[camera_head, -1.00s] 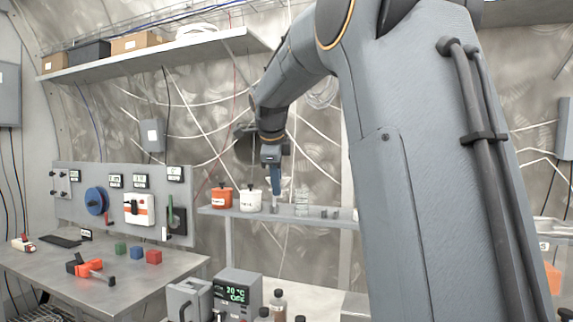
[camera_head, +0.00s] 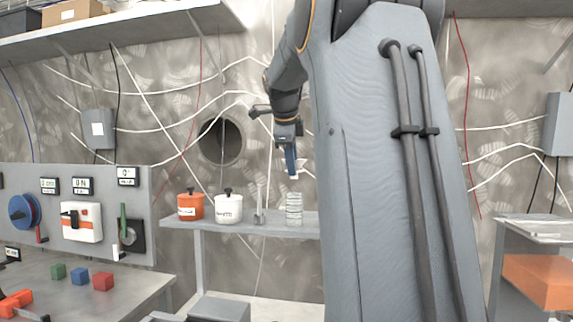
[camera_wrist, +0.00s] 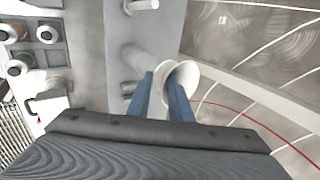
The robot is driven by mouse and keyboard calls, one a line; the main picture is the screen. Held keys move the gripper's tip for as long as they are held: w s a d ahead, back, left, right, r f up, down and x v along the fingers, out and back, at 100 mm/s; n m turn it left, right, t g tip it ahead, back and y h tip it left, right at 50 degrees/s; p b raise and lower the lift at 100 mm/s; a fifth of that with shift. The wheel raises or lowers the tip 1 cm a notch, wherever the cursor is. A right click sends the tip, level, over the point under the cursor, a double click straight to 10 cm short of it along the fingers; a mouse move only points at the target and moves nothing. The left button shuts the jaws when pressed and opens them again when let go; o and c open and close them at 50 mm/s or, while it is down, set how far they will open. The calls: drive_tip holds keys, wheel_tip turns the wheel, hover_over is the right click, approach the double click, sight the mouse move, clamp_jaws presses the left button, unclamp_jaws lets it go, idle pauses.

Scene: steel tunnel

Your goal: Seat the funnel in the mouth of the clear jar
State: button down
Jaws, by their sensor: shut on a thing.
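The clear jar (camera_head: 293,210) stands upright on the narrow grey shelf, at the right of a thin metal stand (camera_head: 259,208). My gripper (camera_head: 291,168) points down above the jar, with a visible gap below its fingertips. In the wrist view, the white funnel (camera_wrist: 181,74) is held at the tips of my blue fingers (camera_wrist: 163,84), its round rim facing the camera. The funnel is apart from the jar. A pale see-through cylinder beside the fingers in the wrist view may be the jar; I cannot tell surely.
An orange pot (camera_head: 190,206) and a white pot (camera_head: 228,208) stand left on the same shelf (camera_head: 250,229). A workbench with coloured blocks (camera_head: 80,279) is at lower left. A round wall opening (camera_head: 221,142) is behind. An orange box (camera_head: 540,282) stands at right.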

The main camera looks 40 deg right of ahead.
wheel_tip(320, 180, down, 6)
drive_tip(key=b, duration=0.4)
drive_tip(key=shift+f+b, duration=0.25)
drive_tip(key=shift+b, duration=0.15)
idle(0.3)
drive_tip(key=shift+a, duration=0.1)
drive_tip(key=c, duration=1.5)
unclamp_jaws()
drive_tip(key=shift+f, duration=0.1)
drive_tip(key=b+v, duration=0.1)
drive_tip(key=v, duration=0.7)
